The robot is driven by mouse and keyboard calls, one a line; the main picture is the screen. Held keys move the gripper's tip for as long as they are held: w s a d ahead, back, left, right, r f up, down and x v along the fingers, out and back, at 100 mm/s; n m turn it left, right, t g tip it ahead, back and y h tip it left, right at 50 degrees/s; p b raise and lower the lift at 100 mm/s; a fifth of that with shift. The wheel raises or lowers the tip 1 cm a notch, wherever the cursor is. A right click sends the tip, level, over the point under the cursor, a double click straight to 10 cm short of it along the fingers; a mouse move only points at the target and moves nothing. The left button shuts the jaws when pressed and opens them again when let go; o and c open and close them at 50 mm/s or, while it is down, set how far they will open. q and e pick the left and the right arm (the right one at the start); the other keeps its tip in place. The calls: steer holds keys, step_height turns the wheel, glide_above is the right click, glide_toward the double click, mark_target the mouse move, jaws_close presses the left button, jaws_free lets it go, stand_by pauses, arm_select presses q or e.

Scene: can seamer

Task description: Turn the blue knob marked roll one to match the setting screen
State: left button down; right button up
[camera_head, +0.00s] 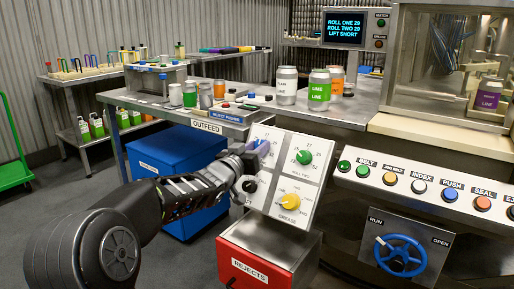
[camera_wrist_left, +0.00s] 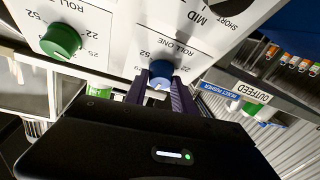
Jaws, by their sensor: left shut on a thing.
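The blue knob (camera_wrist_left: 161,70) marked ROLL ONE sits on a pale dial panel (camera_head: 317,176), with numbers such as 22 around it. My left gripper (camera_wrist_left: 161,84) is shut on this knob, with one finger on each side. In the head view my left gripper (camera_head: 259,150) reaches the panel's upper left and mostly hides the knob. I cannot read the knob's exact setting. The setting screen (camera_head: 344,26) reads ROLL ONE 29, ROLL TWO 29, LIFT SHORT. My right gripper is not in view.
On the same panel are a green ROLL TWO knob (camera_head: 304,157), a yellow GREASE knob (camera_head: 290,201) and a black knob (camera_head: 250,185). A red REJECTS bin (camera_head: 262,262) stands below. A button row and blue handwheel (camera_head: 400,255) are at right.

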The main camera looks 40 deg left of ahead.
arm_select(q)
steer(key=shift+a+r+m+h+p, duration=0.15)
steer(key=shift+m+h+p, duration=0.65)
steer(key=shift+m+p, duration=0.6)
steer(key=m+h+p, duration=0.1)
steer(key=m, duration=0.2)
steer(key=m+h+p, duration=0.3)
steer(key=m+p, duration=0.1)
steer(key=m, duration=0.1)
steer(key=shift+a+m+g+h, duration=0.25)
steer(key=shift+m+g+h, duration=0.05)
steer(key=shift+h, duration=0.1)
steer(key=m+h+p, duration=0.1)
steer(key=m+p, duration=0.1)
steer(key=shift+m+g, duration=0.4)
steer(key=shift+m+g+h+p, duration=0.35)
steer(key=shift+m+p, duration=0.2)
steer(key=shift+m, duration=0.25)
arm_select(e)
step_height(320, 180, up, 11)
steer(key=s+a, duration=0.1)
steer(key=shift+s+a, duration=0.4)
arm_select(q)
steer(key=shift+h, duration=0.25)
steer(key=c, duration=1)
jaws_free()
steer(key=shift+c, duration=0.2)
steer(key=shift+a, duration=0.1)
